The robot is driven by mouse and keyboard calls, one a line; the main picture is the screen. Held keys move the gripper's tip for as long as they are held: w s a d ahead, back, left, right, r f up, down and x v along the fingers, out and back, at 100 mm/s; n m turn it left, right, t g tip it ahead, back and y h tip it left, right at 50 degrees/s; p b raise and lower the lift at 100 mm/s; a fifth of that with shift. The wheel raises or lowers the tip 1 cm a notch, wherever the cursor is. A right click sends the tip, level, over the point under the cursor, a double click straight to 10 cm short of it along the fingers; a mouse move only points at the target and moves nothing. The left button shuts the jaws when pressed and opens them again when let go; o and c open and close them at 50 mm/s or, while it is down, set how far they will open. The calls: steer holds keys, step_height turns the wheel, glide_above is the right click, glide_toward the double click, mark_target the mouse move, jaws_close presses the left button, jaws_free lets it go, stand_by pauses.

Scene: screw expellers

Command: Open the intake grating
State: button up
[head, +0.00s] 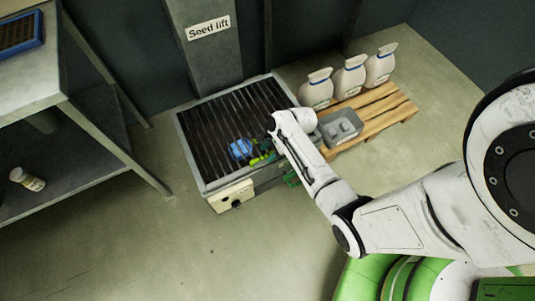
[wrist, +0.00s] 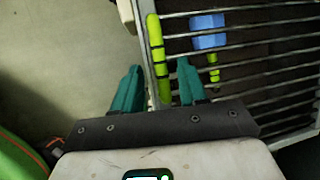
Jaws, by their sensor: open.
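The intake grating (head: 222,122) is a set of dark parallel bars in a pale metal frame, lying flat at the foot of the grey seed lift. In the wrist view its bars (wrist: 262,62) fill the upper right. A yellow-green handle with dark bands (wrist: 157,50) runs along the grating's near edge; it also shows in the head view (head: 262,159). My gripper (wrist: 157,82) is open, with one teal finger on each side of the handle's lower end. I cannot tell whether either finger touches it. My arm partly hides the gripper in the head view.
A blue object (head: 240,149) is at the grating, above or below its bars I cannot tell. A control box (head: 232,196) is at the front. A grey bin (head: 340,127) and white sacks (head: 350,76) stand on a pallet (head: 388,106). A steel table (head: 95,112) stands left.

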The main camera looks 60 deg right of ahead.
steer(key=shift+x, duration=0.8)
steer(key=shift+r, duration=0.1)
steer(key=shift+c, duration=0.2)
jaws_close()
